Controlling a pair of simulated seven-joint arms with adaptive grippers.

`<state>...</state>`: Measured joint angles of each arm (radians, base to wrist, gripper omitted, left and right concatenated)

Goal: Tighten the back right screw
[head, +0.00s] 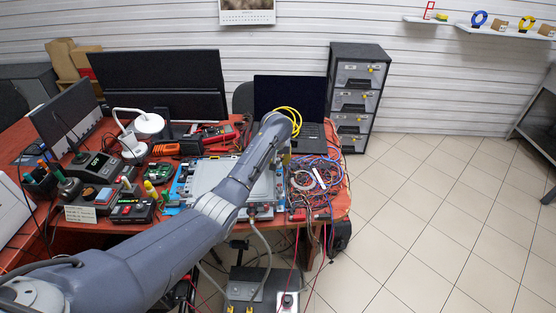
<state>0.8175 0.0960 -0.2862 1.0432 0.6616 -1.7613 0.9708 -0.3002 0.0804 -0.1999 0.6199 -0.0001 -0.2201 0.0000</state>
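My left arm comes in from the lower left and reaches over a flat light-grey unit (206,178) with blue edges on the red desk. My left gripper (285,156) is at the unit's back right corner, mostly hidden behind my own wrist. Its fingers are too small and covered to tell whether they are open or shut. The back right screw cannot be made out; my arm covers that corner. A pale hose (264,243) runs down from the unit's front edge. My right gripper is not in view.
Right of the unit lies a tangle of wires and boards (315,178). Behind it stand an open laptop (288,98) and a large monitor (160,80). Soldering tools (95,165) and a white lamp (149,123) crowd the left. A grey box (258,285) sits below the desk's front. The tiled floor at right is clear.

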